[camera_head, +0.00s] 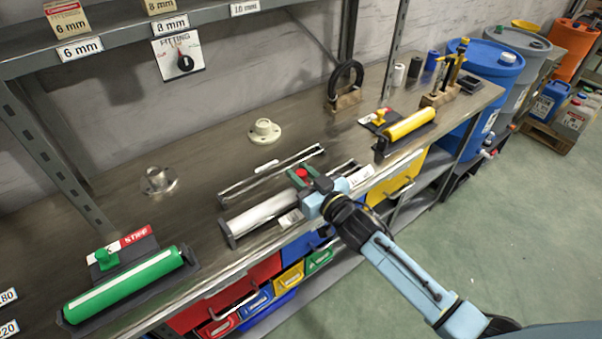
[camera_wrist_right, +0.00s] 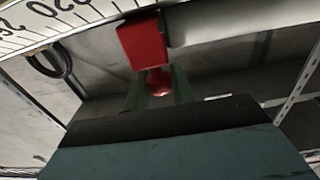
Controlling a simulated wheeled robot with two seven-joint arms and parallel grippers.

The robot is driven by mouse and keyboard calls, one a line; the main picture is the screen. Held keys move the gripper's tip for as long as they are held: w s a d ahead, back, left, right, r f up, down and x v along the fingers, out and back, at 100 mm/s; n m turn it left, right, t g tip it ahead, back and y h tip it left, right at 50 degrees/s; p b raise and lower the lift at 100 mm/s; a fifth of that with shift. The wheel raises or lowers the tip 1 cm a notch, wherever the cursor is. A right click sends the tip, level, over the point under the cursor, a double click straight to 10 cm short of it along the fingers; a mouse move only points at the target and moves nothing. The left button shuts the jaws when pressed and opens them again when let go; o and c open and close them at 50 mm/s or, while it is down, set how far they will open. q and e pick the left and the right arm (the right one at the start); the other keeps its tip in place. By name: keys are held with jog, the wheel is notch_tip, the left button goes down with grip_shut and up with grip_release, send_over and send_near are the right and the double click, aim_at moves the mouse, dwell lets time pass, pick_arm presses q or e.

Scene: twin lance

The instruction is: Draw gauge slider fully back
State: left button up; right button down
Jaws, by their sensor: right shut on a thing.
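The gauge on the workbench has a long metal rail and a silver cylinder (camera_head: 262,214). Its red slider knob (camera_head: 301,173) shows toward the right part of the gauge. My right gripper (camera_head: 299,178) reaches in from the lower right and is shut on the knob. In the right wrist view the red slider block (camera_wrist_right: 143,42) sits beside a white scale strip (camera_wrist_right: 50,18) with black numbers, and the round red knob (camera_wrist_right: 158,82) is between my dark green fingers. The slider's foot on the rail is partly hidden by my gripper. My left gripper is not in view.
A green roller (camera_head: 125,285) lies at the front left and a yellow roller (camera_head: 410,124) at the back right. Two round flanged fittings (camera_head: 265,131) stand behind the gauge. A shelf (camera_head: 210,22) overhangs the bench's back. Coloured drawers (camera_head: 255,303) lie below the front edge.

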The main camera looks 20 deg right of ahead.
jog(key=w+d, duration=0.1)
jog(key=d, duration=0.3)
jog(key=w+d, duration=0.2)
jog(key=d, duration=0.3)
jog(key=w+d, duration=0.1)
jog(key=d, duration=0.3)
jog(key=shift+w+d, duration=0.15)
jog(key=shift+w, duration=0.25)
jog(key=shift+w+d+b, duration=0.2)
jog(key=shift+d+b, duration=0.1)
jog(key=shift+d, duration=0.35)
jog(key=shift+r, duration=0.1)
jog(key=c, duration=1.2)
grip_release()
jog(key=shift+d, duration=0.1)
jog(key=v, duration=1.3)
jog(key=shift+s+p, duration=0.2)
jog(key=shift+p, duration=0.25)
